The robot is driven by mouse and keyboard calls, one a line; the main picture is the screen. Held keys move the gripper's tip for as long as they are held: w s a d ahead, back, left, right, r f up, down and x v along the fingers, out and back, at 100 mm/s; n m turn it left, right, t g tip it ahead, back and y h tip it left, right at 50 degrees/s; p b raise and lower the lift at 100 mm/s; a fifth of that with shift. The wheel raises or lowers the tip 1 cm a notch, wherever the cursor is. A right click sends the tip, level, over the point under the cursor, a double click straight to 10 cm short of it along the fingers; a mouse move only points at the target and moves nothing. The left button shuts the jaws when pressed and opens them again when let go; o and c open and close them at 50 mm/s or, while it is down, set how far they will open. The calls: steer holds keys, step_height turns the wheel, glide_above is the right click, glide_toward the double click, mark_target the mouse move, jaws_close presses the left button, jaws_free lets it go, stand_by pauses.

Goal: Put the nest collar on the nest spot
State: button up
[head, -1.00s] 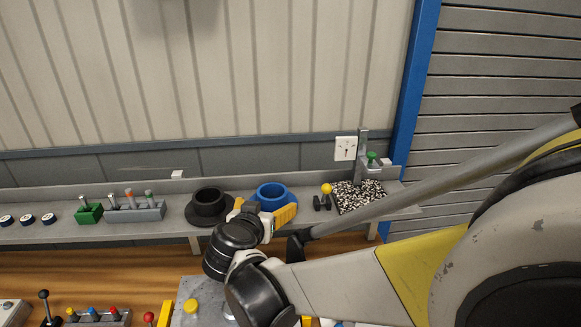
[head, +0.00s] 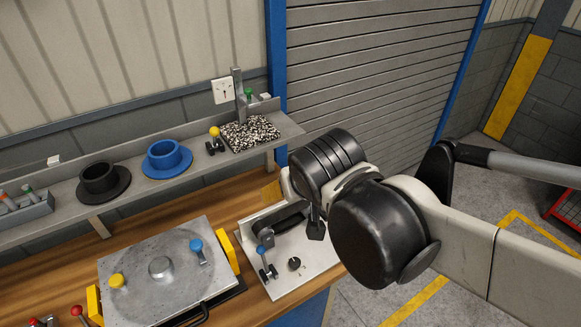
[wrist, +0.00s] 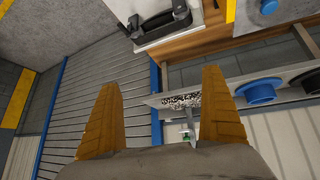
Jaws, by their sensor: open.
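Two flanged collars stand upright on the back shelf: a black collar (head: 101,181) and a blue collar (head: 167,158). The wrist view shows the blue collar (wrist: 259,91) and the black collar (wrist: 306,82) at the right. No label tells which is the nest collar, and I cannot tell which place is the nest spot. My gripper (wrist: 157,80) is open and empty in the wrist view, its two orange fingers wide apart and clear of both collars. In the head view my wrist hides most of it.
A speckled pad (head: 250,134) with an upright post lies at the shelf's right end. On the wooden bench are a grey plate (head: 135,254) with knobs and a light plate (head: 285,285) with a blue-knobbed lever (head: 263,252). A shutter (head: 365,80) stands behind my arm.

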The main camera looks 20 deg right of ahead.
steer(key=s+d+f+y, duration=0.1)
steer(key=s+d+f, duration=0.1)
steer(key=s, duration=0.5)
steer(key=shift+d+g, duration=0.15)
steer(key=shift+g, duration=0.25)
